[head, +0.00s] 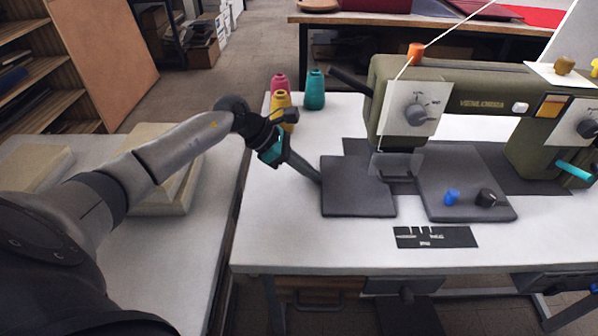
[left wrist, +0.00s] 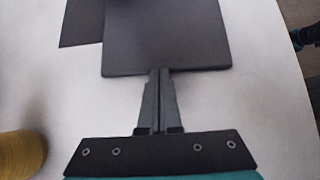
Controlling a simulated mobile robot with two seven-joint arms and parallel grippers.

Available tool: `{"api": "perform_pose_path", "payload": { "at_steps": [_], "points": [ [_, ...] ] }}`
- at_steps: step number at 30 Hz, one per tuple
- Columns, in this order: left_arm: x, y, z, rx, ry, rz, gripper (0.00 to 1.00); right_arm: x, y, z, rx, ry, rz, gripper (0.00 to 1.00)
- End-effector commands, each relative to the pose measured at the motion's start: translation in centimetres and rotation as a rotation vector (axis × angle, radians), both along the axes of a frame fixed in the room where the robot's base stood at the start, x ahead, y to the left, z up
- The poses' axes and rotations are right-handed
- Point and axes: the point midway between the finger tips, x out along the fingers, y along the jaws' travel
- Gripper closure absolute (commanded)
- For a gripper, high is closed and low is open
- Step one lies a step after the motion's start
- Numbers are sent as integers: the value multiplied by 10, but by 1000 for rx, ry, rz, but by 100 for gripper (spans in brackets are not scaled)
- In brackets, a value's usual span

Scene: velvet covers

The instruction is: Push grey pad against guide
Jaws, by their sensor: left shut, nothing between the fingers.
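The grey pad (head: 357,187) is a dark square lying flat on the white table, left of the sewing machine's needle area. Its right edge lies close to the dark plate under the machine; I cannot tell whether they touch. I cannot make out the guide for certain. My left gripper (head: 318,180) is shut and empty, its tips at the pad's left edge. In the left wrist view, the shut fingers (left wrist: 157,75) meet the near edge of the pad (left wrist: 167,40), touching or nearly so. My right gripper is not in view.
The olive sewing machine (head: 463,95) stands over the plate (head: 450,170). A blue piece (head: 452,197) and a black knob (head: 486,198) sit on the plate. Thread spools, including a teal one (head: 314,90), stand behind my left arm. A dark tool card (head: 435,237) lies in front.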

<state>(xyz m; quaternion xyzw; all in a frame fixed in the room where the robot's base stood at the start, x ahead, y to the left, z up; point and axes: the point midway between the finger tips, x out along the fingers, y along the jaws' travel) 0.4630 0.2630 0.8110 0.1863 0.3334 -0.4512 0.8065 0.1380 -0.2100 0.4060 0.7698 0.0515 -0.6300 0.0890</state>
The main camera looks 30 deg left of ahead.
Motion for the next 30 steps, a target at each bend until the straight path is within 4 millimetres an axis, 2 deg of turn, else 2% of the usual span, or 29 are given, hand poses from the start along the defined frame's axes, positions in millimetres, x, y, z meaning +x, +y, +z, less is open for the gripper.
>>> {"api": "perform_pose_path", "payload": {
  "at_steps": [3,10,23,30],
  "points": [
    [13,-21,0,-2,-3,-4,100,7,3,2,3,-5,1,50],
    [25,-41,0,2,0,-1,100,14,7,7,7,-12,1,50],
    [25,-41,1,3,2,0,100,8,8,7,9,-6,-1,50],
    [15,-23,22,5,0,1,100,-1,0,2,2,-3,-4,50]
  ]
}}
